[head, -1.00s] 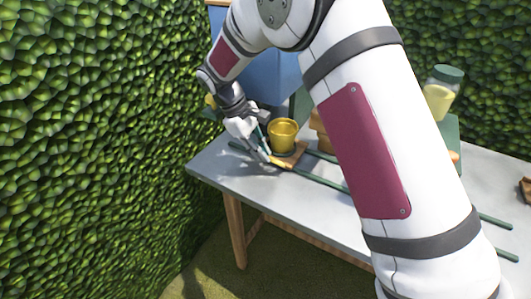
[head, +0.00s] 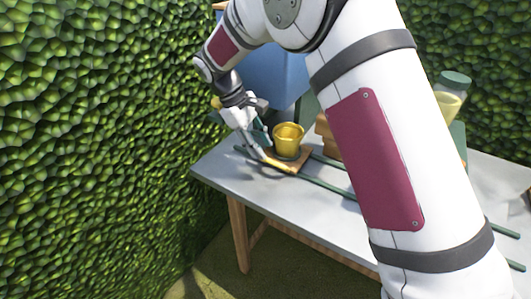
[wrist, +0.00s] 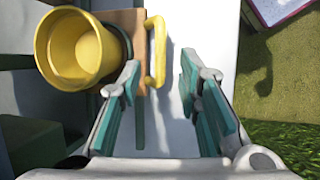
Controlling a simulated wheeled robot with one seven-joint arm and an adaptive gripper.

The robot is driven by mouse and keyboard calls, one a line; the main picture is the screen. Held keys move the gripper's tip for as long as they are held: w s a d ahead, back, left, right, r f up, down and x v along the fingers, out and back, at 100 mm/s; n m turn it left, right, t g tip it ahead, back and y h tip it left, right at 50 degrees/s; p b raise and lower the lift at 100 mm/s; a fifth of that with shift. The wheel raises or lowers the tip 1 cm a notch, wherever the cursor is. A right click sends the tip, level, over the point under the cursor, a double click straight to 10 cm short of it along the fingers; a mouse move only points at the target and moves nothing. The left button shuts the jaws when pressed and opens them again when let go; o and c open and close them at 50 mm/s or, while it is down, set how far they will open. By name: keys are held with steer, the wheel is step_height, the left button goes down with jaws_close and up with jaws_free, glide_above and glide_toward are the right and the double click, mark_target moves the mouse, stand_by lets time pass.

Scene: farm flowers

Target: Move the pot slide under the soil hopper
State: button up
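The pot slide (head: 303,160) is a small wooden board on green rails, with a yellow pot (head: 288,137) upright on it. In the wrist view the slide (wrist: 128,17) and pot (wrist: 72,50) are at the upper left. The slide's yellow bar handle (wrist: 155,52) sticks out from its edge. My gripper (wrist: 160,72) is open, and the handle lies ahead between its fingertips, closer to the left finger. In the head view my gripper (head: 264,160) is beside the slide's left end. A large blue body (head: 275,75) behind may be the soil hopper; my arm partly hides it.
The grey table (head: 225,168) carries the green rails (head: 325,184), which run to the right past my arm. Stacked brown pots (head: 325,130) and a green-lidded jar (head: 451,95) stand farther back. A green hedge (head: 90,150) closes in the left side.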

steer(key=v, duration=0.8)
step_height(320, 180, up, 3)
steer(key=t+y+p, duration=0.2)
steer(key=y+p, duration=0.1)
steer(key=p, duration=0.2)
glide_above(273, 162)
steer(key=s+a, duration=0.2)
steer(key=shift+t+y, duration=0.4)
steer(key=f, duration=0.4)
steer(key=w+d+f, duration=0.1)
steer(key=f, duration=0.4)
steer(key=w+d+f, duration=0.1)
steer(key=f, duration=0.4)
steer(key=shift+s, duration=0.1)
steer(key=shift+c, duration=0.2)
jaws_close()
